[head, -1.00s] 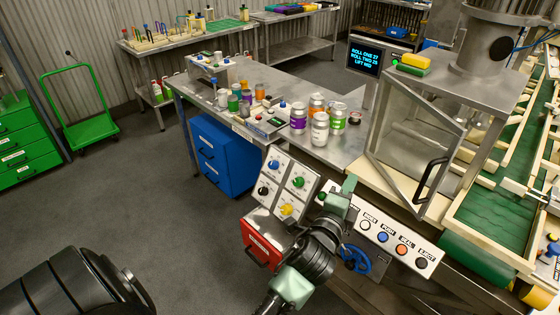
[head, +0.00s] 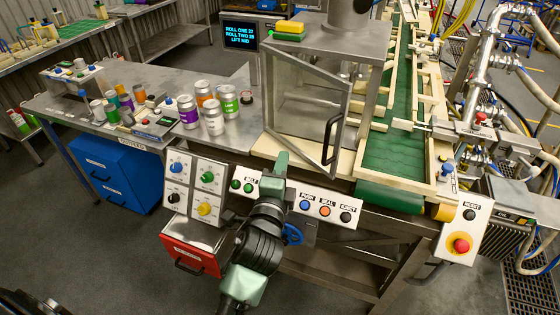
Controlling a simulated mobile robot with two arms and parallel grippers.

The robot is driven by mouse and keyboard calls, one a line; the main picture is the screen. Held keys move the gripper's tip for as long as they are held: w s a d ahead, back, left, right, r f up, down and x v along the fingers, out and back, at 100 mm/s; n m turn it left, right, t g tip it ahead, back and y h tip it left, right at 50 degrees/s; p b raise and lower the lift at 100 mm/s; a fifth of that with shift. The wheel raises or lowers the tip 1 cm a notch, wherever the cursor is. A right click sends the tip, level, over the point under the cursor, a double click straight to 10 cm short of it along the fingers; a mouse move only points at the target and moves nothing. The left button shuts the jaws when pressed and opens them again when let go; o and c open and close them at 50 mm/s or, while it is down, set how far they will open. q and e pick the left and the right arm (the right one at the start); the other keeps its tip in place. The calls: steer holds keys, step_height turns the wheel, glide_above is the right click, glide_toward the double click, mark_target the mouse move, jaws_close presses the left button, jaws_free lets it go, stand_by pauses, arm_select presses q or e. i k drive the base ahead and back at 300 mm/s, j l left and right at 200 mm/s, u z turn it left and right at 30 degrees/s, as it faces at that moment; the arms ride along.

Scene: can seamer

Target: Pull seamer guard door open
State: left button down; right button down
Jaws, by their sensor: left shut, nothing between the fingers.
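The seamer guard door (head: 300,95) is a clear panel in a grey metal frame. It stands ajar, its handle edge swung out from the metal housing at the front. Its black bar handle (head: 333,138) is on the right edge. My left gripper (head: 281,160) is shut and empty, pointing up in front of the button panel. In the picture it is left of and below the handle, apart from it; the exact depth gap is hard to tell. My left wrist hides part of the button panel. My right gripper is not in view.
Below the door is a white button panel (head: 326,208). To its left are a knob panel (head: 193,190) and a red drawer box (head: 190,252). Several cans (head: 212,120) stand on the bench. A green conveyor (head: 395,150) runs right of the housing, with a red stop button (head: 461,245) nearby.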

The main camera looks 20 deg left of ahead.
mark_target(306, 106)
steer(key=l, duration=0.15)
steer(key=k+l, duration=0.25)
steer(key=l, duration=0.3)
steer(key=i+l+u, duration=0.15)
steer(key=l, duration=0.15)
steer(key=i+l+u, duration=0.15)
steer(key=l, duration=0.15)
steer(key=i+l+u, duration=0.15)
steer(key=l, duration=0.15)
steer(key=l+u, duration=0.15)
steer(key=l, duration=0.15)
steer(key=i, duration=0.05)
